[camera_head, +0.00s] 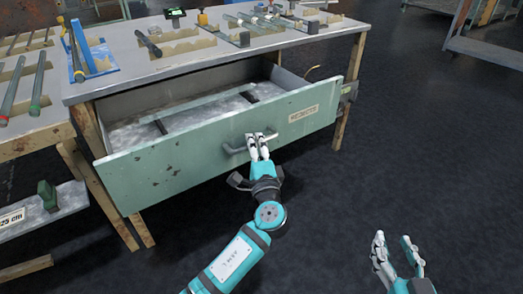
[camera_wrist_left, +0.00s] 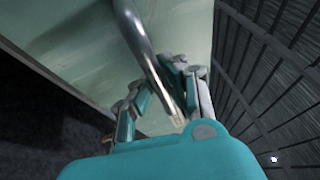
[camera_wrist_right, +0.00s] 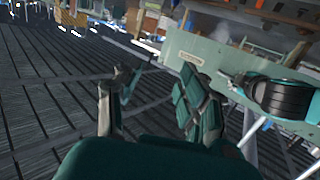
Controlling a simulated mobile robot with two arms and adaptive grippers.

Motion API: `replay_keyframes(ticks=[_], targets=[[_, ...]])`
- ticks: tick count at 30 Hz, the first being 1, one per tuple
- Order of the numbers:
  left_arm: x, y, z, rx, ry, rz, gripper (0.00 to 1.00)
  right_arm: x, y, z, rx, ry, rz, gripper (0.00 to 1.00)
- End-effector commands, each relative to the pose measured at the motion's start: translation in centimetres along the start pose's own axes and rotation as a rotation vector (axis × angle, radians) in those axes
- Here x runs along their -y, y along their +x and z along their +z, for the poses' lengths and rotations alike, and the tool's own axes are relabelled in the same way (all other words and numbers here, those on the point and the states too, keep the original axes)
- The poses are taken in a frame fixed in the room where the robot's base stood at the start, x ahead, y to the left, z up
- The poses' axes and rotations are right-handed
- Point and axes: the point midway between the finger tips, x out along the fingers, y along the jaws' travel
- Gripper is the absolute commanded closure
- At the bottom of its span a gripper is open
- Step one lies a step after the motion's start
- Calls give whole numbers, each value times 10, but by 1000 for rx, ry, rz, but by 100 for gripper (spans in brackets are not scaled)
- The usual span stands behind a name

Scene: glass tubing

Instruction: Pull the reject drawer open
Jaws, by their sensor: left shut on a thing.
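The reject drawer (camera_head: 190,160) has a pale green, scuffed front with a small label plate (camera_head: 303,113) at its right. It stands pulled out from under the bench, with its grey inside showing. My left gripper (camera_head: 260,140) is shut on the drawer's metal handle (camera_head: 236,149), at the middle of the front. In the left wrist view the handle (camera_wrist_left: 146,50) runs down between the fingers of the left gripper (camera_wrist_left: 168,100). My right gripper (camera_head: 398,247) is open and empty, low at the right, away from the drawer. It also shows open in the right wrist view (camera_wrist_right: 150,95).
The bench top (camera_head: 180,65) above the drawer holds glass tubes, tools and small blocks. A side table (camera_head: 40,130) with more tubes stands at left, above a low shelf with a green block (camera_head: 47,195). Dark floor (camera_head: 430,130) is clear at right.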

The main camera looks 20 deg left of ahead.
Motion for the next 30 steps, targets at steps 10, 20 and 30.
replay_keyframes(ticks=[10,20,30], targets=[[-6,20,10,2,5,4,100,2,2,-12,-61,1,-5,60],[-6,20,9,2,4,2,65,2,2,-11,-59,1,-4,60],[-5,16,9,0,1,1,64,2,1,-10,-56,1,-4,60]])
